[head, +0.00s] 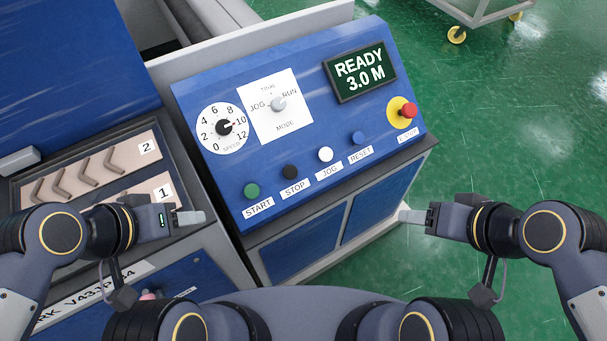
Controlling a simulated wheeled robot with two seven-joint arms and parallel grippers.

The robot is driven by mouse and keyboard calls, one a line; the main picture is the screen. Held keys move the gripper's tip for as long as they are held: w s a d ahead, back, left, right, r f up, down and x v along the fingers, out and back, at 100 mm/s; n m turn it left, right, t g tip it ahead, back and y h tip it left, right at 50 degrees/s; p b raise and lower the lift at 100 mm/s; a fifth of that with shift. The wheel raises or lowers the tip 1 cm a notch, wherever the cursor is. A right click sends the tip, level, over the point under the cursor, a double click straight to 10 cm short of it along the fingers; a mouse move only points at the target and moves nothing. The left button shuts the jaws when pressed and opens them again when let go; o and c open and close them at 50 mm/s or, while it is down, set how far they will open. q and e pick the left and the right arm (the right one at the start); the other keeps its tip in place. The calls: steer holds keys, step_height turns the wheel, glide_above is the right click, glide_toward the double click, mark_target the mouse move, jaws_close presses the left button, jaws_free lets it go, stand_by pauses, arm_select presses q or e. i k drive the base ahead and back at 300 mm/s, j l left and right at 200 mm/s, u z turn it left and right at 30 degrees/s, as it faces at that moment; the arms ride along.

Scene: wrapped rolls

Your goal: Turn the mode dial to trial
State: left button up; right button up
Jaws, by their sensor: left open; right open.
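The mode dial (279,104) is a small light grey knob on a white plate (286,128) on the blue control panel. The plate reads JOG at left, TRIAL at top, RUN at right and MODE below. The knob is too small to tell surely which label it points to. My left gripper (203,217) is open and empty, below and left of the panel, over the shelf unit's edge. My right gripper (404,215) is open and empty, at the panel's lower right. Neither touches the dial.
A speed dial (224,127) sits left of the plate. START (251,190), STOP (290,171), JOG (325,154) and RESET (358,138) buttons line the lower panel. A red stop button (407,110) stands at right. The display (360,72) reads READY 3.0 M. Space above the panel is clear.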

mark_target(278, 104)
steer(key=i+l, duration=0.1)
steer(key=l, duration=0.2)
steer(key=i+l, duration=0.15)
steer(key=l, duration=0.15)
steer(key=u, duration=2)
